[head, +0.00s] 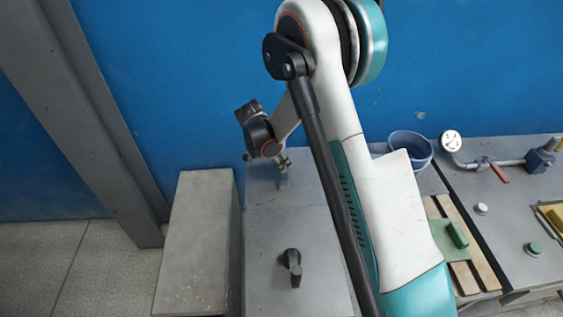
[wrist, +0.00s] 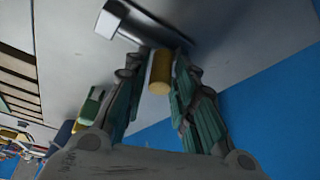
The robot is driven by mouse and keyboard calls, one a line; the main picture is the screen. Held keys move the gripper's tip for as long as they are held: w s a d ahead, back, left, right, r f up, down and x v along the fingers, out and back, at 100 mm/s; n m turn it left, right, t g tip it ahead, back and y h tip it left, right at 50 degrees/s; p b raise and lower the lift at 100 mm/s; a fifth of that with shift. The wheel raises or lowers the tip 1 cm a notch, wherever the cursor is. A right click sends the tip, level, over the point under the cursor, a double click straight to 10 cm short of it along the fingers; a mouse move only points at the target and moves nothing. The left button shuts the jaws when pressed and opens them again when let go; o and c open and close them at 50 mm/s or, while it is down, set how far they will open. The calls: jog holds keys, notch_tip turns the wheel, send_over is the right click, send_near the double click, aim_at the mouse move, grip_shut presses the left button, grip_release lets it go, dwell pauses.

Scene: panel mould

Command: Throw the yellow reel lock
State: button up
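The yellow reel lock (wrist: 159,74) shows in the wrist view as a short yellow cylinder near a grey metal bar with a pale end. My gripper (wrist: 160,62) has one finger on each side of it, with almost no gap at the tips, and looks shut on it. Whether both pads press firmly is hard to see. In the head view my gripper (head: 283,160) points down over the back of a grey table, by the blue wall, at a small upright metal fitting (head: 283,180). The yellow part is hidden there.
A black knob (head: 292,266) stands on the grey table (head: 263,222) in front. A grey block (head: 197,245) stands at left.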

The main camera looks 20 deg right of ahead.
aim_at(283, 181)
grip_shut()
jog(key=shift+s+a+b, duration=0.25)
jog(key=shift+s+b, duration=0.15)
jog(key=shift+s, duration=0.95)
jog(key=shift+s+a+b, duration=0.25)
jog(key=shift+s+b, duration=0.15)
jog(key=shift+s, duration=0.9)
jog(key=o, duration=0.6)
grip_release()
jog(key=shift+s, duration=0.1)
jog(key=shift+r, duration=0.1)
jog(key=v, duration=1.1)
jog(key=shift+a+r, duration=0.15)
jog(key=shift+r, duration=0.25)
